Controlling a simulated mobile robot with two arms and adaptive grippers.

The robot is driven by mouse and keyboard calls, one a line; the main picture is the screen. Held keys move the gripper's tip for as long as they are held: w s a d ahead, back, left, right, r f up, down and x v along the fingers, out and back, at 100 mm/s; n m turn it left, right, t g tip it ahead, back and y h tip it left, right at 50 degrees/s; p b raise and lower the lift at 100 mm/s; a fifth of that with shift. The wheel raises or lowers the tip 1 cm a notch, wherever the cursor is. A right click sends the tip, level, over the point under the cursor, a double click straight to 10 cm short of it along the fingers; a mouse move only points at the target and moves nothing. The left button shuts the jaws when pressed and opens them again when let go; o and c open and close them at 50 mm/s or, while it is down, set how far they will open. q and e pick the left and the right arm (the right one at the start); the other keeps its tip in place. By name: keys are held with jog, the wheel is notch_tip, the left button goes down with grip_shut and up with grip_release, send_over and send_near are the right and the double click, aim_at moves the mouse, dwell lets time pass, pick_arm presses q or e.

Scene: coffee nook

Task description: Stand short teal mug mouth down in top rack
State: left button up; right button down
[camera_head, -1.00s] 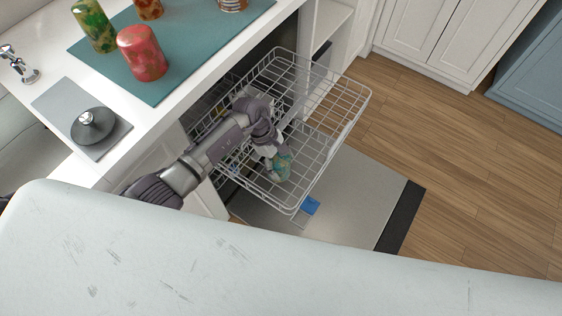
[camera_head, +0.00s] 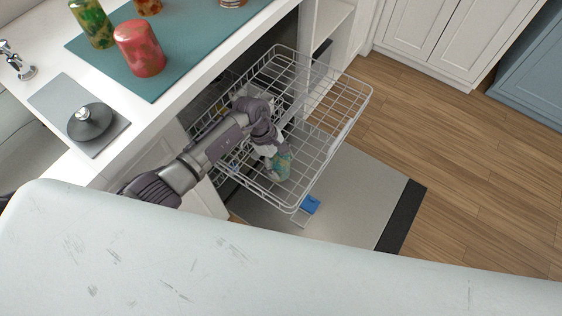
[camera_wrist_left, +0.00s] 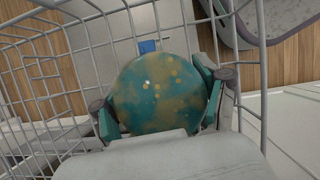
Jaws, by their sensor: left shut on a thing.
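The short teal mug (camera_head: 283,165) has tan speckles and is inside the pulled-out top rack (camera_head: 343,122), near its front left part. My left gripper (camera_head: 272,152) is shut on it. In the left wrist view the mug (camera_wrist_left: 158,92) shows a round, closed face toward the camera, between the two fingers of the left gripper (camera_wrist_left: 160,112). Its mouth is hidden. I cannot tell whether the mug touches the rack's floor wires. My right gripper is not in view.
The open dishwasher door (camera_head: 360,195) lies below the rack, with a blue item (camera_head: 310,205) near it. A red mug (camera_head: 139,48) and a green mug (camera_head: 91,22) stand on a teal mat (camera_head: 178,50) on the counter. The rack's right side is free.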

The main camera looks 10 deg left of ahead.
pick_arm(q)
jog(key=o, duration=1.4)
jog(key=shift+r+p, duration=2.6)
jog(key=shift+r, duration=1.45)
jog(key=shift+w+r+p, duration=0.1)
jog(key=shift+r+p, duration=0.1)
jog(key=shift+p, duration=0.1)
